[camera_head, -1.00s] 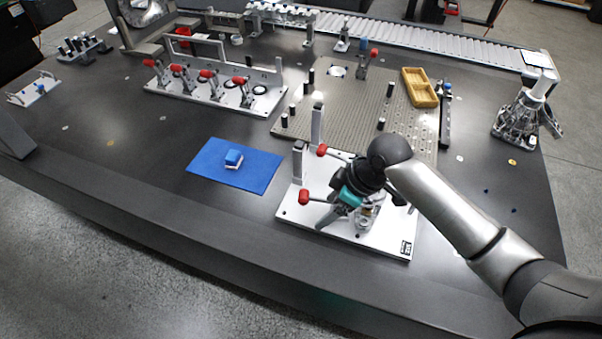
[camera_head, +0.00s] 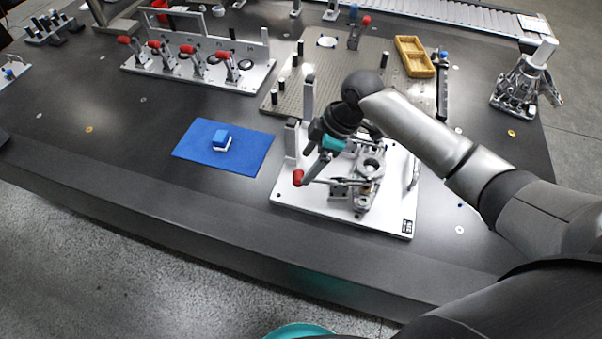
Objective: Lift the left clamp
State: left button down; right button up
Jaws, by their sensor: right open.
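A white fixture plate (camera_head: 390,217) near the table's front edge carries toggle clamps around a grey metal part (camera_head: 370,168). One red clamp handle (camera_head: 297,178) shows at the plate's left front, low and lying outward. The other red handle is hidden behind my right gripper. My right gripper (camera_head: 309,152), dark with a teal part, is open over the plate's left side, above and behind the visible red handle. Whether its fingers touch a clamp I cannot tell. My left gripper is not in view.
A blue mat (camera_head: 194,150) with a small blue-and-white block (camera_head: 221,140) lies left of the plate. Upright posts (camera_head: 291,140) stand at the plate's left edge. Behind are a pegged grey plate (camera_head: 375,65), a yellow tray (camera_head: 414,57) and a fixture with several red-handled clamps (camera_head: 200,78).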

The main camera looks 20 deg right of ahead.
aim_at(299, 175)
jog(key=shift+b+x, duration=0.5)
jog(key=shift+x, duration=1.9)
grip_shut()
